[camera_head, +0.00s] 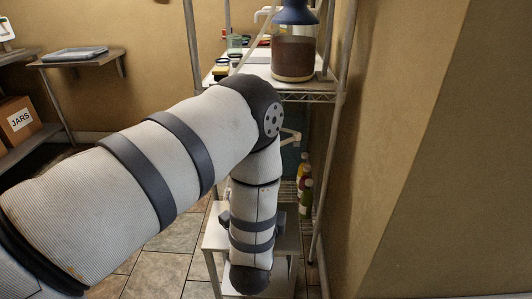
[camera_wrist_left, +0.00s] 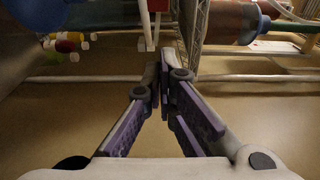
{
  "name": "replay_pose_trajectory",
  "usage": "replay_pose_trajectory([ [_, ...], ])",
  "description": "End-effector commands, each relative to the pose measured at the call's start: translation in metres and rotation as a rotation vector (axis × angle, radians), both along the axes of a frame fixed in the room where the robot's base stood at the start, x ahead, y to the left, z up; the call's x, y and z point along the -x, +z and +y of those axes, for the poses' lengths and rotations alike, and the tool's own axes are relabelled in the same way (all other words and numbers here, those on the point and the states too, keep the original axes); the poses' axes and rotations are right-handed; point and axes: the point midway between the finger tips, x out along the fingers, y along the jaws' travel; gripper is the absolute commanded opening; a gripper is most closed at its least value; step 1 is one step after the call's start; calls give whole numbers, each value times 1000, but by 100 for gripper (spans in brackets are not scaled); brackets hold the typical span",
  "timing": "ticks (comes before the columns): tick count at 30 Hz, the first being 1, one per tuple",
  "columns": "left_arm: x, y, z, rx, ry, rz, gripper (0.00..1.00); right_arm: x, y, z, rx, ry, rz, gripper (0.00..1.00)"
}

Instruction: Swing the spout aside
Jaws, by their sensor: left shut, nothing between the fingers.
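My left gripper (camera_wrist_left: 165,68) shows in the wrist view with its purple-padded fingers closed together and empty. A white upright piece (camera_wrist_left: 148,28), which looks like the spout, stands just beyond the fingertips, slightly left of them. I cannot tell whether they touch. In the head view a small white fitting (camera_head: 290,136) shows beside my arm below the wire shelf; it may be the same spout. My left arm hides most of what is behind it, and the left gripper cannot be made out there. My right gripper is in neither view.
A wire rack (camera_head: 308,97) holds a large jug of brown liquid (camera_head: 294,58) on its upper shelf. Bottles (camera_head: 304,182) stand lower down. A low stool (camera_head: 212,241) is under my arm. A wall (camera_head: 385,130) closes the right side. A JARS box (camera_head: 18,120) is at left.

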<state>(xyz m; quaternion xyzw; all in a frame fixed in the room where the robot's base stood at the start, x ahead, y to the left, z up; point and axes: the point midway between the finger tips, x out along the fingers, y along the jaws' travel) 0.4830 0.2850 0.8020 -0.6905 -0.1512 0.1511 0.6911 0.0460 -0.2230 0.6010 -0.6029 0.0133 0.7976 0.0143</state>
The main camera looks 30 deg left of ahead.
Motion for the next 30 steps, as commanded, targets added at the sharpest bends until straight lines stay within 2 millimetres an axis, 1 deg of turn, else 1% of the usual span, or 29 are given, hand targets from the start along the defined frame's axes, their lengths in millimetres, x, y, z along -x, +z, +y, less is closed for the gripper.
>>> replay_pose_trajectory([
  [2, -5, 0, 3, 0, 3, -2, 0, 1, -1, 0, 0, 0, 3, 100],
  [5, -20, 0, 10, 0, 3, -2, 0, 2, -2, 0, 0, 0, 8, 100],
  [16, -93, -2, 45, 0, 3, 0, 0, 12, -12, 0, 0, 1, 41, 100],
  [18, -96, 0, 58, 0, 5, -1, 0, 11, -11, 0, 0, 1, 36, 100],
  [22, -101, 1, 72, 0, 2, -1, 0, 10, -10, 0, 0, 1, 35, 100],
  [26, -104, 0, 79, 0, 1, 0, 0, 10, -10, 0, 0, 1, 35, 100],
  [30, -104, 0, 80, 0, 0, 0, 0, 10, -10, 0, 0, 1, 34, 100],
])
